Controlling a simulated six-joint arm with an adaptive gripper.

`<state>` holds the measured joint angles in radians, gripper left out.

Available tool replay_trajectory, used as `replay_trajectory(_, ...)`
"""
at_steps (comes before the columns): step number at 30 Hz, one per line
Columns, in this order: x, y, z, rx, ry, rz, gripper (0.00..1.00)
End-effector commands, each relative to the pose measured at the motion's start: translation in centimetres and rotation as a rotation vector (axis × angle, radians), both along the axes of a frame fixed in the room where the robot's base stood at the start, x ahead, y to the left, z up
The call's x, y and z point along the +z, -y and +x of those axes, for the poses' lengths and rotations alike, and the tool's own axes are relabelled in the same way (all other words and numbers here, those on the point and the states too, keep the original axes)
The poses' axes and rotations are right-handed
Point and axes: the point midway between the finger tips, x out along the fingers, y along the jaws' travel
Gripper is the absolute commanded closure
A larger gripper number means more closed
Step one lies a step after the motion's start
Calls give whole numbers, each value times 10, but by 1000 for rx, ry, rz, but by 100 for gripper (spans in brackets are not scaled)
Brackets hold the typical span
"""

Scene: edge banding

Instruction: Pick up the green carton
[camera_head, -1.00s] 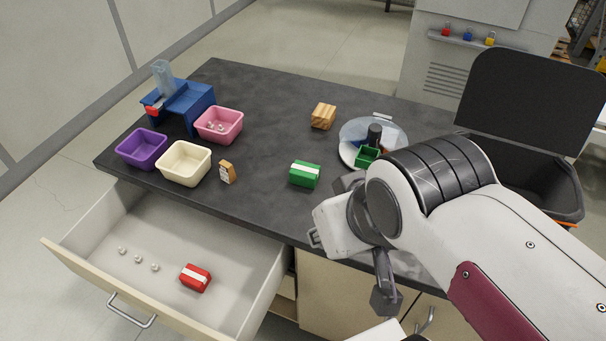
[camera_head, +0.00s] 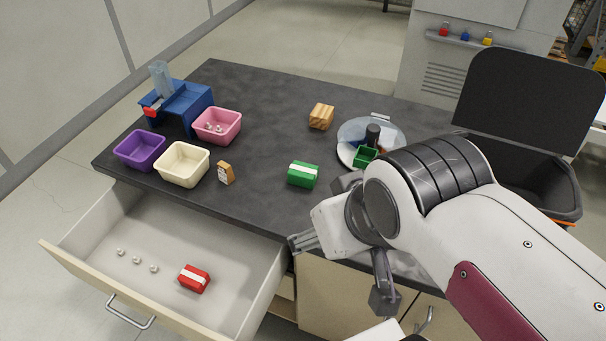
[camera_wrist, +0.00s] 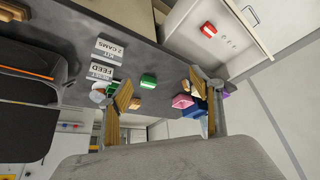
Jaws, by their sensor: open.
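The green carton (camera_head: 303,175) with a white stripe lies on the dark tabletop, near the front edge and right of the small orange-and-white box. In the wrist view the green carton (camera_wrist: 148,81) lies between the two fingers but well beyond them. My gripper (camera_head: 303,243) is near the front edge of the table, below the carton in the head view and apart from it. In the wrist view my gripper (camera_wrist: 162,90) has its fingers spread wide with nothing between them. Part of it is hidden behind my wrist in the head view.
Purple (camera_head: 128,160), cream (camera_head: 170,181) and pink (camera_head: 206,137) bins stand at left. The tabletop around the carton is clear.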

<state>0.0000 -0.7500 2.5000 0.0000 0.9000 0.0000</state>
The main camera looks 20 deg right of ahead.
Motion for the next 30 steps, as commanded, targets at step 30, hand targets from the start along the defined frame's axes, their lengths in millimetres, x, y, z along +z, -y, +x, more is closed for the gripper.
replay_trajectory(30,-6,-43,96,-13,108,159,28)
